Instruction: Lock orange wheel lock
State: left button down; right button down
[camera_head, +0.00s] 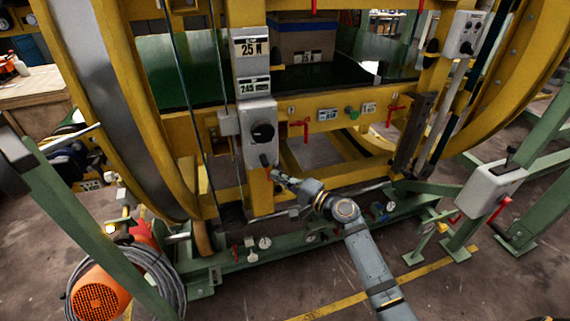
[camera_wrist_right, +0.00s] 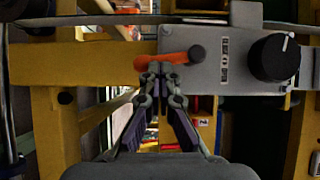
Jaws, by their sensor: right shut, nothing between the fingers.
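The orange lock lever (camera_wrist_right: 165,60) is on a grey control box (camera_wrist_right: 215,70) with a black knob (camera_wrist_right: 275,56), in the right wrist view. The lever lies roughly level there, its free end pointing left. In the head view the grey box (camera_head: 256,115) is on the yellow upright, with the lever (camera_head: 264,160) small at its lower end. My right gripper (camera_head: 277,174) is just below and right of the lever. In the right wrist view its closed fingertips (camera_wrist_right: 160,70) overlap the lever's lower edge; I cannot tell if they touch. My left gripper is not in view.
The large yellow ring frame (camera_head: 110,60) surrounds the work area. Red handles (camera_head: 300,128) and a green knob (camera_head: 351,112) sit on the crossbar to the right. A green base rail (camera_head: 300,237) runs below my right arm. An orange motor (camera_head: 97,295) stands lower left.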

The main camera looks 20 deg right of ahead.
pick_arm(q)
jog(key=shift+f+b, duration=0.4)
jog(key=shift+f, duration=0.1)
pick_arm(e)
jog(key=shift+a+m, duration=0.1)
jog(key=shift+m, duration=0.2)
dwell(0.4)
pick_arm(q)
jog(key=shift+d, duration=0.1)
